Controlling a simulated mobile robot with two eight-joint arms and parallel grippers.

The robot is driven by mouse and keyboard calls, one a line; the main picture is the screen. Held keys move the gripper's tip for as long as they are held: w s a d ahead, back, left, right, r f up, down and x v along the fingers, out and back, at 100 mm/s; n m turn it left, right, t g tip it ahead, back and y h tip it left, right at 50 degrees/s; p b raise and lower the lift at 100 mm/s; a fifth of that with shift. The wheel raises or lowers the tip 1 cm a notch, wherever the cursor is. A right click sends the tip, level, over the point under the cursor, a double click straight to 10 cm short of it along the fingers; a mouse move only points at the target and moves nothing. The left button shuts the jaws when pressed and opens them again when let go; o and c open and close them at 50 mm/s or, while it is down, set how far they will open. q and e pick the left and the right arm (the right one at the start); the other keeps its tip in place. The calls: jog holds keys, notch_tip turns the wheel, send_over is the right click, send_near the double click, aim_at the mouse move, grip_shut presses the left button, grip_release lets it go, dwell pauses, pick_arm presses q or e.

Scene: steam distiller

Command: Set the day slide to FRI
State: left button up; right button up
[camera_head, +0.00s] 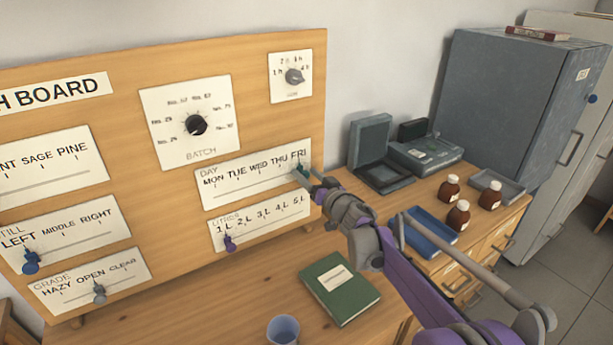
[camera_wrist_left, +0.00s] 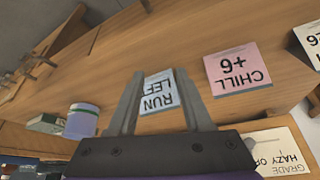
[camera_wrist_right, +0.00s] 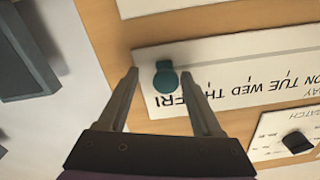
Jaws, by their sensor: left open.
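The day slide's teal knob (camera_head: 303,172) sits at the right end of its slot on the white DAY plate (camera_head: 228,198), beside the FRI mark. In the right wrist view the knob (camera_wrist_right: 165,78) lines up with the FRI label, seen upside down. My right gripper (camera_head: 316,184) is at the knob; in its wrist view its fingers (camera_wrist_right: 159,76) are apart, one on each side of the knob, with gaps showing. My left gripper (camera_wrist_left: 161,76) is open and empty over the wooden desk; it is not in the head view.
The LITRES plate (camera_head: 262,222) with a purple knob (camera_head: 229,242) lies just below. The BATCH dial (camera_head: 196,125) is up and left. Brown bottles (camera_head: 458,215) and a blue tray (camera_head: 431,232) are at right.

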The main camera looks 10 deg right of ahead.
jog(key=shift+a, duration=0.1)
pick_arm(q)
jog(key=shift+f+b, duration=0.3)
pick_arm(e)
jog(key=v, duration=1.1)
